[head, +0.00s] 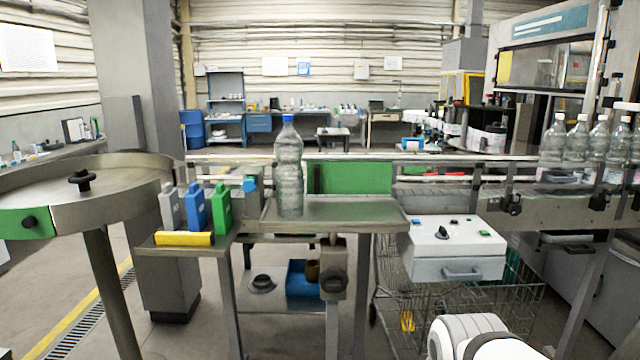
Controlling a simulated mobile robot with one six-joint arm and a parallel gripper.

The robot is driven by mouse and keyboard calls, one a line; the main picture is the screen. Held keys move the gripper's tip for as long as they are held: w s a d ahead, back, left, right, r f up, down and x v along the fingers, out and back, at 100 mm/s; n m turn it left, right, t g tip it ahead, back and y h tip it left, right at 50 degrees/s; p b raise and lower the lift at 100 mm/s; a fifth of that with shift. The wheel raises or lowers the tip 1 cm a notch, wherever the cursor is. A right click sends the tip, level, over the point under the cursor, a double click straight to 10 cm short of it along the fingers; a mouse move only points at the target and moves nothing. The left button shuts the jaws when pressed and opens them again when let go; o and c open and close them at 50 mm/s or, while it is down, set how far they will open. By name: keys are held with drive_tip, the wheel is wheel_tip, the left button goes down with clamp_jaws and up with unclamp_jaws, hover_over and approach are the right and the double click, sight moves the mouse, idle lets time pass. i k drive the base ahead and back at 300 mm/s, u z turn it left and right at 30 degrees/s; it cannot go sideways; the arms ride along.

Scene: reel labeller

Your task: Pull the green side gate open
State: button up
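A green panel with a black knob (27,222) is set in the rim of the round steel table (110,212) at the far left; it sits flush with the rim and looks shut. A second green panel (350,178) stands upright behind the steel tray at the conveyor, with no handle visible. The frame does not settle which of the two is the side gate. White parts of my arm show at the bottom right, well away from both panels. My gripper is not in view.
A clear bottle with a blue cap (289,170) stands on the steel tray (345,212). Grey, blue and green holders (196,208) stand left of it. A white control box (452,248) is at right, above a wire cart. Several bottles (575,140) stand on the right conveyor.

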sight(323, 177)
drive_tip(key=z, duration=0.15)
drive_tip(key=i, duration=1.1)
drive_tip(key=u, duration=0.15)
